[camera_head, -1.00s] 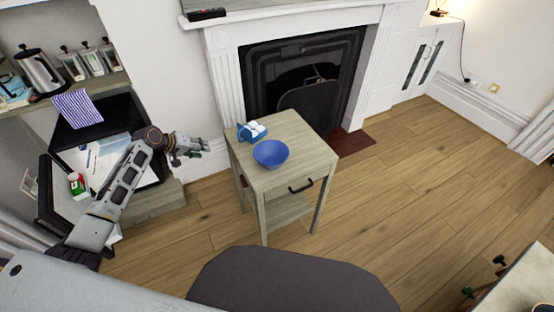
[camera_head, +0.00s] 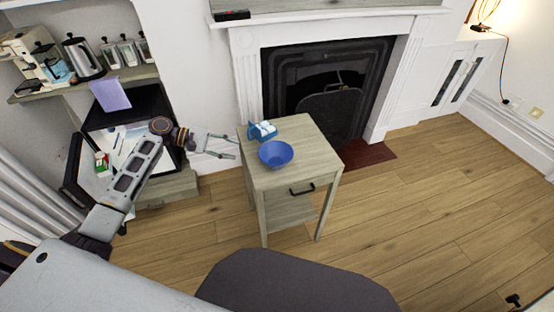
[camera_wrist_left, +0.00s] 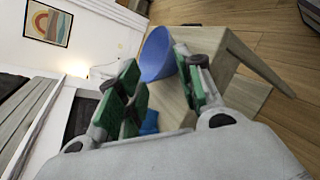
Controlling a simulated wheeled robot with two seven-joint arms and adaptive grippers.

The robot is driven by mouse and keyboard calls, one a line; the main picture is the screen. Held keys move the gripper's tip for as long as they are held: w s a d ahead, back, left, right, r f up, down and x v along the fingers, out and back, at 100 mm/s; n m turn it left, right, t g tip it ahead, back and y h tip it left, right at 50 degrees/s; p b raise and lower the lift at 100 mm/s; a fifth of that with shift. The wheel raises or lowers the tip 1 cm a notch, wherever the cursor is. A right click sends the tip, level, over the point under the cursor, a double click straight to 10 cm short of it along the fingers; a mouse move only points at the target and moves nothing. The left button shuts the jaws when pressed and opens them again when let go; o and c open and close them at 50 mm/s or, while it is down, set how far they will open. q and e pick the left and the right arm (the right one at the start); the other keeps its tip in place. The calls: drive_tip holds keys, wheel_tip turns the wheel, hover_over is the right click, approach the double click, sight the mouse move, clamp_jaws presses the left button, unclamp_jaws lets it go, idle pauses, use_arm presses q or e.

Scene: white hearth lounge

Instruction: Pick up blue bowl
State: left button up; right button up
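The blue bowl (camera_head: 276,153) stands upright on the top of a small grey-brown wooden side table (camera_head: 312,160), near its left front part. My left gripper (camera_head: 236,149) is open and empty just left of the table, its fingers pointing right toward the bowl, with a gap between. In the left wrist view, the bowl (camera_wrist_left: 157,55) shows beyond and between the spread green-padded fingers, touched by neither as far as I can tell. My right gripper is not in view.
A blue-and-white item (camera_head: 262,130) sits just behind the bowl on the table. A fireplace (camera_head: 330,85) stands behind the table. Shelves and a dark box with papers (camera_head: 122,140) lie left, near my arm.

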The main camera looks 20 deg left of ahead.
use_arm(q)
drive_tip(key=shift+s+d+n+g, duration=0.15)
drive_tip(key=shift+s+n+g, duration=0.4)
drive_tip(key=shift+n, duration=0.75)
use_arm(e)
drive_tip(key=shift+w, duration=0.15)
use_arm(q)
drive_tip(key=shift+s+d, duration=0.1)
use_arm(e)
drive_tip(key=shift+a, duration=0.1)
use_arm(q)
drive_tip(key=x, duration=0.7)
drive_tip(key=shift+d+b, duration=0.1)
drive_tip(key=shift+b, duration=0.3)
drive_tip(key=shift+d, duration=0.4)
drive_tip(key=shift+w+d+f, duration=0.1)
drive_tip(key=shift+w, duration=0.1)
drive_tip(key=shift+w+d+f, duration=0.1)
drive_tip(key=shift+d+f, duration=0.1)
drive_tip(key=shift+d, duration=0.35)
drive_tip(key=shift+b+x, duration=0.35)
drive_tip(key=shift+x, duration=1.75)
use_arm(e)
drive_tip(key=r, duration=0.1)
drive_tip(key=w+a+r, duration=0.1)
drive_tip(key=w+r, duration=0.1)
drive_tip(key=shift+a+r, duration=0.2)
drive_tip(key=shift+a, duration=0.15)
